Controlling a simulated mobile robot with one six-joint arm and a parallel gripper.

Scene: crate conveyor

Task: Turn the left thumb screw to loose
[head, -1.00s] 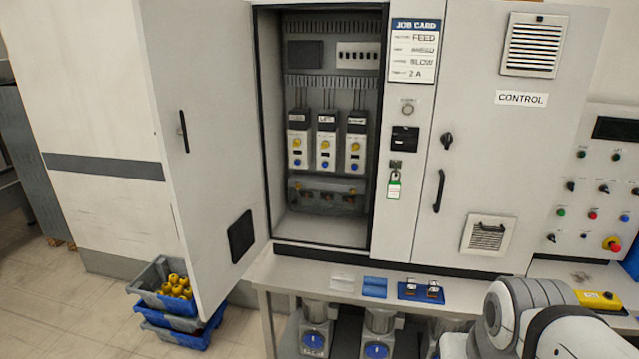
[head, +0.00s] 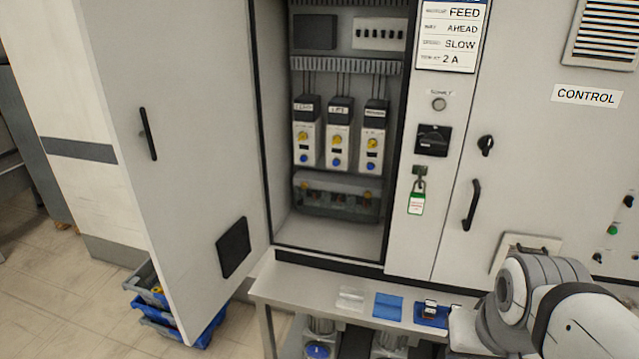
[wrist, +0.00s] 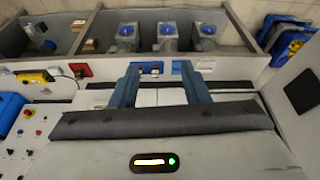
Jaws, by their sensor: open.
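In the head view a clear-fronted cover (head: 337,206) sits low inside the open cabinet, below three drive units. A small yellowish knob (head: 305,187) at its upper left looks like the left thumb screw. Another yellowish knob (head: 367,196) sits at its right. They are too small to tell whether they are tight or loose. My gripper (wrist: 160,68) shows in the wrist view, open, with nothing between its two blue-grey fingers. It is over the bench area, apart from the cover. The head view shows only my arm at lower right, not the fingers.
The open cabinet door (head: 185,150) stands to the left. A narrow bench (head: 290,277) runs below the opening, with a blue pad (head: 388,306) and small items on it. A green-tagged padlock (head: 416,202) hangs right of the opening. Stacked bins (head: 160,320) stand by the door.

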